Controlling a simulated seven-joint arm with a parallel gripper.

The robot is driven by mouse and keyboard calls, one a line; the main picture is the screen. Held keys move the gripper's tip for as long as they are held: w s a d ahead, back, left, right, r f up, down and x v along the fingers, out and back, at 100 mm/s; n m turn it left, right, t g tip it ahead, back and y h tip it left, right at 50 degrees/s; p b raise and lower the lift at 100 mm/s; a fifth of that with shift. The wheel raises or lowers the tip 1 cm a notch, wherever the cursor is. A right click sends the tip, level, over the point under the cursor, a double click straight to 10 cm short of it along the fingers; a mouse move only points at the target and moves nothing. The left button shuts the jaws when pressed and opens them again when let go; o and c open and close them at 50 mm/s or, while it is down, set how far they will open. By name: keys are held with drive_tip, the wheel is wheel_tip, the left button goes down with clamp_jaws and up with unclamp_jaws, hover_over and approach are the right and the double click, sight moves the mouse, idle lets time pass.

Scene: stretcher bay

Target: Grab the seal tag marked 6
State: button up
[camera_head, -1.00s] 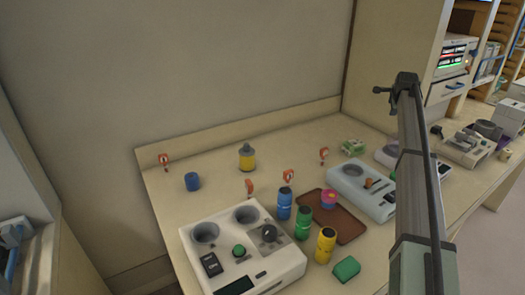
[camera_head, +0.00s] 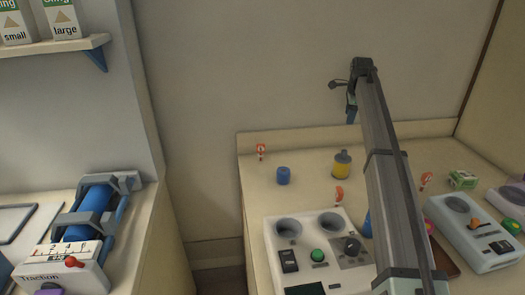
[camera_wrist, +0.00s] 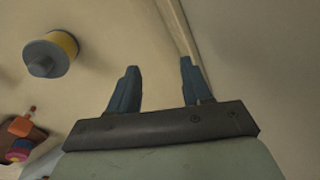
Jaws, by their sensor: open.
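Several small red-and-white seal tags stand upright on the bench. In the head view, one is at the back left (camera_head: 261,150), one nearer the middle (camera_head: 339,195), and one right of my arm (camera_head: 425,181). Their numbers are too small to read, so I cannot tell which is marked 6. My gripper (camera_head: 351,108) is raised above the back of the bench, apart from the tags. In the wrist view, its two blue-grey fingers (camera_wrist: 157,85) are apart with nothing between them.
A yellow bottle (camera_head: 342,165) and a blue jar (camera_head: 283,175) stand near the back. A white device (camera_head: 330,225) with cups and a green knob is in front. My arm hides part of the bench. A traction unit (camera_head: 85,225) sits on the left counter.

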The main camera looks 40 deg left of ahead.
drive_tip(key=s+a+n+g, duration=0.1)
drive_tip(key=s+a, duration=0.9)
drive_tip(key=a, duration=0.3)
drive_tip(key=r+n+g+h, duration=0.1)
drive_tip(key=n+g+h, duration=0.1)
hover_over(261, 144)
drive_tip(key=f, duration=0.8)
drive_tip(key=shift+w+d, duration=0.1)
drive_tip(key=shift+w, duration=0.3)
drive_tip(key=shift+s+f, duration=0.25)
drive_tip(key=shift+f, duration=1.05)
drive_tip(key=shift+s+f, duration=0.25)
drive_tip(key=shift+f, duration=1)
clamp_jaws()
